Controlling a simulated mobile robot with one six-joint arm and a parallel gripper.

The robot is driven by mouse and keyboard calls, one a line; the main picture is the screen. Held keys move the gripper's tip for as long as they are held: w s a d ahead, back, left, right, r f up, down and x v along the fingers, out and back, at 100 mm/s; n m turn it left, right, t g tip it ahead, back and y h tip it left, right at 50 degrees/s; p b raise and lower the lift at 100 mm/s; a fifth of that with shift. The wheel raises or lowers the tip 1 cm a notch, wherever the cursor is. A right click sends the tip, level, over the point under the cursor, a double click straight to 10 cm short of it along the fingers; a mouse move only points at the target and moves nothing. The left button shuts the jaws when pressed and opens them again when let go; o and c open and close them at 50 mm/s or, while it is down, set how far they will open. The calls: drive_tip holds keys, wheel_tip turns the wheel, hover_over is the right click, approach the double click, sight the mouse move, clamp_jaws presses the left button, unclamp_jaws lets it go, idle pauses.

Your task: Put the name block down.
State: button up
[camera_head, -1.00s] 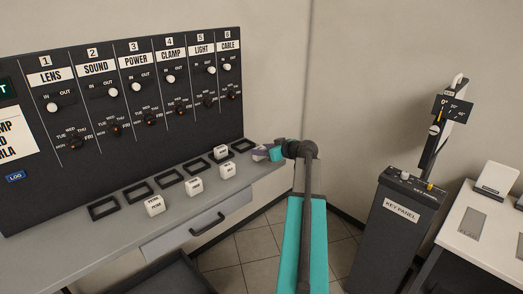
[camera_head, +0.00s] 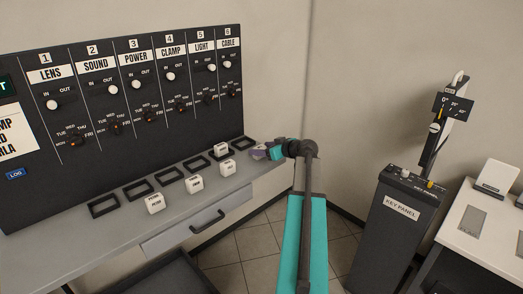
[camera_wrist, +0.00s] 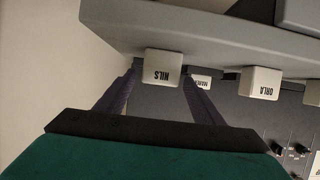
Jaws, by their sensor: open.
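My gripper (camera_head: 262,152) is open at the right end of the grey shelf. In the wrist view its two dark purple fingers (camera_wrist: 158,80) stand apart. A white name block reading NILS (camera_wrist: 162,66) lies between and just beyond the fingertips, its lettering upside down there. I cannot tell whether it touches a finger. In the head view this block is mostly hidden by the gripper. Other white name blocks stand on the shelf: a left one (camera_head: 155,203), a middle one (camera_head: 196,184) and a right one (camera_head: 228,168). Another block (camera_head: 221,149) is at a black frame.
Several black frames, such as the leftmost (camera_head: 91,211), line the shelf (camera_head: 70,247) below the dark switch panel (camera_head: 110,50). An ORLA block (camera_wrist: 260,82) shows in the wrist view. The key panel post (camera_head: 395,240) stands right, with floor between.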

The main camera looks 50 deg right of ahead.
drive_tip(key=shift+r, duration=0.2)
drive_tip(key=shift+s, duration=0.35)
drive_tip(key=b+v, duration=0.3)
drive_tip(key=v, duration=0.8)
drive_tip(key=shift+s, duration=0.15)
